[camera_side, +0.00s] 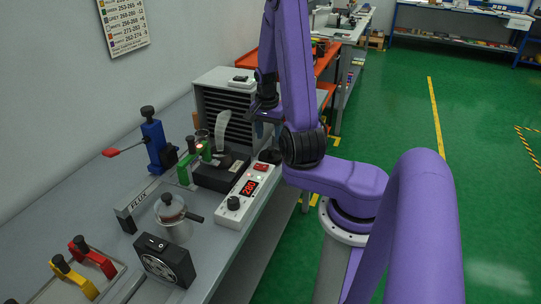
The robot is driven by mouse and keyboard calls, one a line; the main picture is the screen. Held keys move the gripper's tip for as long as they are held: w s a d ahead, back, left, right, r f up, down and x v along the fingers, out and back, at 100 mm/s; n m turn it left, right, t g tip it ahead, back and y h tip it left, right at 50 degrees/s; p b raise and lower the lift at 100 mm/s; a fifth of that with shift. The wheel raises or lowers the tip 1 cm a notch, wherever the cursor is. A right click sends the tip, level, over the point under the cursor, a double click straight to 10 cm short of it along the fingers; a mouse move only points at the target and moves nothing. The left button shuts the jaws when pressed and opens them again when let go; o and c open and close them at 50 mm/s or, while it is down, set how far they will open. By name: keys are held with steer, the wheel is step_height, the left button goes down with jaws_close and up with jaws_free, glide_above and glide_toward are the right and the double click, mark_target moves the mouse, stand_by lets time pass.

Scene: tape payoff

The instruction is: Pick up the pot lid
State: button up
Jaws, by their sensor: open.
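The pot lid (170,209) is round and brownish with a dark knob on top. It rests on a small pale metallic pot (178,231) on the bench, in the lower left of the side view. A dark handle sticks out to the right of the pot. My gripper (264,132) is small in this view and points down in front of the slatted grey cabinet, well behind and to the right of the lid. It is apart from the lid, and I see nothing held in it. Its fingertips are partly hard to make out.
A black fan box (166,262) stands just in front of the pot. A white controller with a red display (248,189) lies to its right. A FLUX-marked bar (139,200), blue stand (153,142) and grey cabinet (219,105) stand behind. Red and yellow-handled tools (84,262) lie front left.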

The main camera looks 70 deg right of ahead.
mark_target(270, 148)
steer(key=shift+d+f, duration=0.2)
steer(key=shift+f, duration=0.7)
steer(key=shift+d+f, duration=0.2)
steer(key=shift+f, duration=0.65)
steer(key=shift+d+f, duration=0.2)
steer(key=shift+f, duration=0.7)
jaws_close()
